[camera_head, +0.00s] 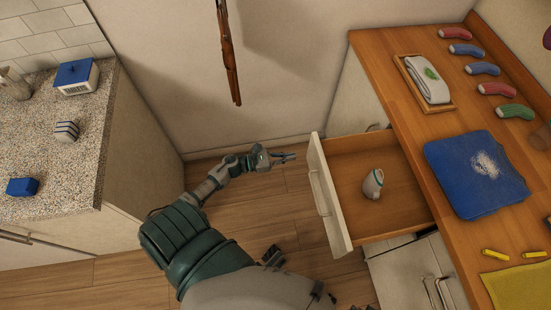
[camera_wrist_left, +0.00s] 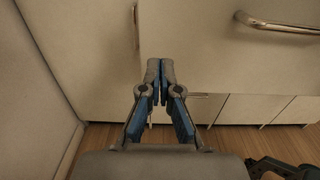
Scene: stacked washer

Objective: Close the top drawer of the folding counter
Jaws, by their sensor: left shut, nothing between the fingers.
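The top drawer (camera_head: 400,205) of the wooden folding counter (camera_head: 395,70) stands open, pulled out to the left. Its pale front (camera_head: 327,192) has a bar handle on the outer face. A small white and teal item (camera_head: 372,184) lies inside. My left gripper (camera_head: 291,157) is shut and empty, just left of the drawer front's far end, apparently apart from it. In the left wrist view, the shut left gripper (camera_wrist_left: 161,65) points at pale panels, with a metal bar handle (camera_wrist_left: 275,23) at upper right. I cannot identify my right gripper.
A speckled counter (camera_head: 60,150) stands at left. Wooden floor (camera_head: 265,200) lies open left of the drawer.

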